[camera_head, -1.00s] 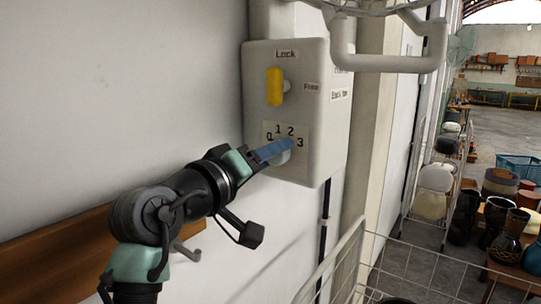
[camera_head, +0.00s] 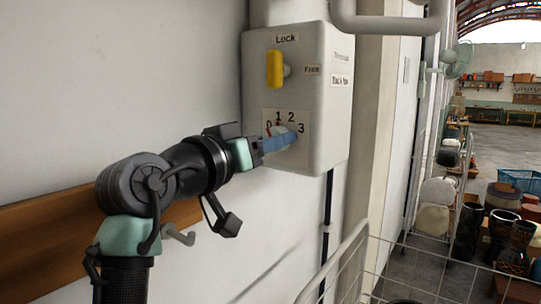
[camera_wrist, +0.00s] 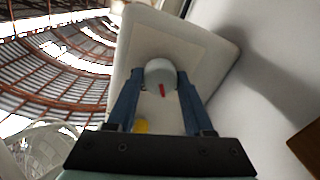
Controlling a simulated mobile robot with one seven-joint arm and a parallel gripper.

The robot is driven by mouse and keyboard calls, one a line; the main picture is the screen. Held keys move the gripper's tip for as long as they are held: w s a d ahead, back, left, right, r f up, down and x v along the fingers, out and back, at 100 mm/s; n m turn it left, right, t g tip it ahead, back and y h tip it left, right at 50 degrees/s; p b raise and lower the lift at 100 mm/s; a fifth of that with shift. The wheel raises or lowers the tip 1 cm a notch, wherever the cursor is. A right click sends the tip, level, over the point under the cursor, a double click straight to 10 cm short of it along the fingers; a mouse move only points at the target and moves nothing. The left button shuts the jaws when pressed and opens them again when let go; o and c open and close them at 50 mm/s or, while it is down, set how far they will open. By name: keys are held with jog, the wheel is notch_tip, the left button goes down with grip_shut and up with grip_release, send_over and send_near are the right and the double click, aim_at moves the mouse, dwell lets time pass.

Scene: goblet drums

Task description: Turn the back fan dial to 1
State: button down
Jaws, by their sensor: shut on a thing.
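The back fan dial (camera_head: 277,130) is a pale round knob with a red mark, on the lower front of a white wall box (camera_head: 325,110). The numbers 0, 1, 2 and 3 arc above it. The red mark appears near the 0 and 1, but its exact setting is hard to read. My gripper (camera_head: 284,139) has blue fingers shut on the dial, partly covering it. In the wrist view, the dial (camera_wrist: 160,72) sits between the two fingertips, with its red mark facing the gripper's palm.
A yellow lock lever (camera_head: 275,69) sits above the dial, beside Lock and Free labels. A white wire rack (camera_head: 350,262) stands at the lower right. A wall hook (camera_head: 180,236) is below my arm. A green fan (camera_head: 457,62) and drums (camera_head: 503,222) are farther back.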

jog(key=shift+f+m+b, duration=0.1)
jog(key=shift+m+b, duration=0.4)
jog(key=shift+m, duration=0.3)
jog(key=shift+c, duration=1.4)
grip_release()
jog(key=b+v, duration=0.4)
jog(key=v, duration=0.9)
